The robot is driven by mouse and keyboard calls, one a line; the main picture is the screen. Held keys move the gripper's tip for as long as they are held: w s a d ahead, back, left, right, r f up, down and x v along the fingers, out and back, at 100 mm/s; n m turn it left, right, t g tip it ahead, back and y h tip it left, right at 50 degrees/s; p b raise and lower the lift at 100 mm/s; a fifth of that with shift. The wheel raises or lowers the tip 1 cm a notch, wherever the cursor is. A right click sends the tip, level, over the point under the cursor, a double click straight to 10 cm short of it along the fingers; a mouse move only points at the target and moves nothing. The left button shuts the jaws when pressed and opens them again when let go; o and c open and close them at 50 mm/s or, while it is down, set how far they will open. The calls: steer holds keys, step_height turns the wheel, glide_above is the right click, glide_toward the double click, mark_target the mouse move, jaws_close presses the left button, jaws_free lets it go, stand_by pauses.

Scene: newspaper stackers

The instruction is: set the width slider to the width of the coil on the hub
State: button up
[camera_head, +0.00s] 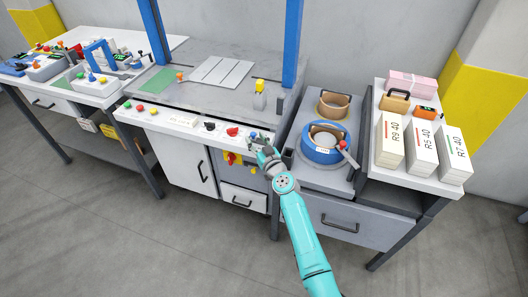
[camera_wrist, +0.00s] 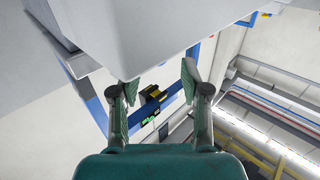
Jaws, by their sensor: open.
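The blue coil (camera_head: 322,152) sits around the hub on the grey bench right of the strapping table, with a small white label on its front and a red-knobbed lever at its right. My gripper (camera_head: 262,144) is at the right end of the white control panel (camera_head: 180,121), left of the coil. The width slider cannot be made out for certain; small grey parts at that panel end are partly hidden by my gripper. In the wrist view my gripper (camera_wrist: 160,85) is open with nothing seen between its fingers, close below a pale panel edge (camera_wrist: 130,35).
A tan coil (camera_head: 334,104) lies behind the blue one. White boxes marked R9 40 (camera_head: 390,140), R5 40 (camera_head: 421,150) and R7 40 (camera_head: 454,156) stand on the right shelf. Blue posts (camera_head: 292,40) rise from the table. The panel carries several coloured knobs and buttons. Floor in front is clear.

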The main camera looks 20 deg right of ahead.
steer(key=s+d, duration=0.1)
steer(key=s, duration=0.6)
steer(key=shift+s, duration=0.4)
steer(key=shift+d, duration=0.1)
steer(key=s+f+m+g+h, duration=0.1)
steer(key=s+f, duration=0.2)
steer(key=s, duration=0.7)
steer(key=s+f+h, duration=0.1)
steer(key=s+f, duration=0.2)
steer(key=s, duration=0.7)
steer(key=s+f+m+g+h, duration=0.1)
steer(key=s+f, duration=0.3)
steer(key=s, duration=0.6)
steer(key=s+r, duration=0.7)
steer(key=s, duration=0.6)
steer(key=s+r+g, duration=0.1)
steer(key=s+r, duration=0.7)
steer(key=s, duration=0.5)
steer(key=shift+s, duration=0.4)
